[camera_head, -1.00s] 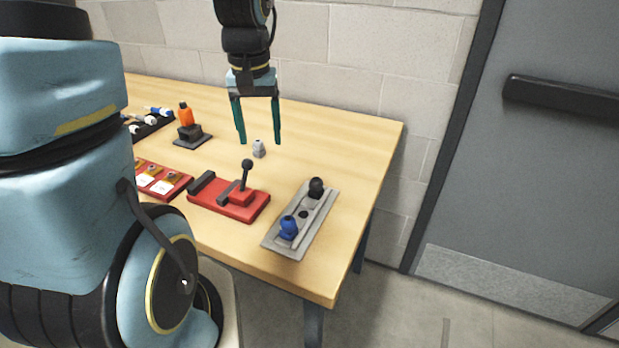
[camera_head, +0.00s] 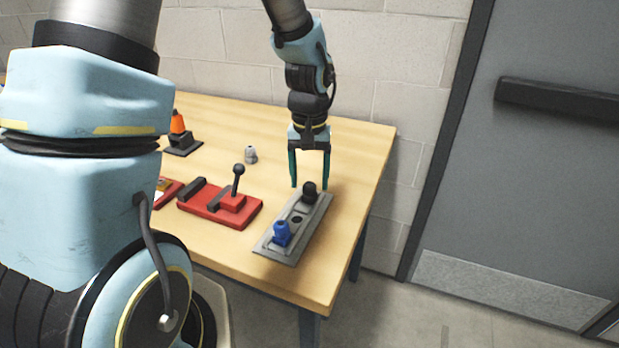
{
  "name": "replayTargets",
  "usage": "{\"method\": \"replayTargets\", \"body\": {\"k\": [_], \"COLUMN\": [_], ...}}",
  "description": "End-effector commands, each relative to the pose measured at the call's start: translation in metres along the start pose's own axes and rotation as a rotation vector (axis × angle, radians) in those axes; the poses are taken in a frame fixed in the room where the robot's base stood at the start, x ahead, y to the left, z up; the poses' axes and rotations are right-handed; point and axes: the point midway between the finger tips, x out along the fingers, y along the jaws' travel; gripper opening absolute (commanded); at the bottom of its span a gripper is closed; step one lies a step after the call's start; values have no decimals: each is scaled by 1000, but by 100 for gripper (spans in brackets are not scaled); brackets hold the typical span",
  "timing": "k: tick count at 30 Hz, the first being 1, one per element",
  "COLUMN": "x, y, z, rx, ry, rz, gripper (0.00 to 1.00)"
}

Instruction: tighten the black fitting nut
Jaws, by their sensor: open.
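The black fitting nut (camera_head: 309,194) stands at the far end of a grey plate (camera_head: 270,243) on the right part of the table. A blue fitting (camera_head: 281,234) stands at the near end of the same plate, with a dark hole between the two. My gripper (camera_head: 309,184) points down with its two green fingers spread, empty. It is over the far end of the plate, close to the black nut. In this view I cannot tell whether the fingers are around the nut or just behind it.
A red base with a black-knobbed lever (camera_head: 237,195) is left of the plate. A small grey fitting (camera_head: 251,155) stands behind it. An orange-topped piece (camera_head: 178,133) is farther left. A wall is behind the table (camera_head: 345,160) and a grey door is at right. My own arm hides the left side.

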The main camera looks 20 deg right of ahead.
Motion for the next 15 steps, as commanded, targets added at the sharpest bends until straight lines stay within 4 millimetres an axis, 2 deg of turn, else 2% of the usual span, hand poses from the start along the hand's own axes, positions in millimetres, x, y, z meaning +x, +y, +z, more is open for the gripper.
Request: {"method": "replayTargets", "body": {"k": [4,11,15], "x": [7,8,8], "y": [0,0,0], "z": [0,0,0], "rx": [0,0,0], "ry": [1,1,1], "rz": [0,0,0], "gripper": [71,71,58]}}
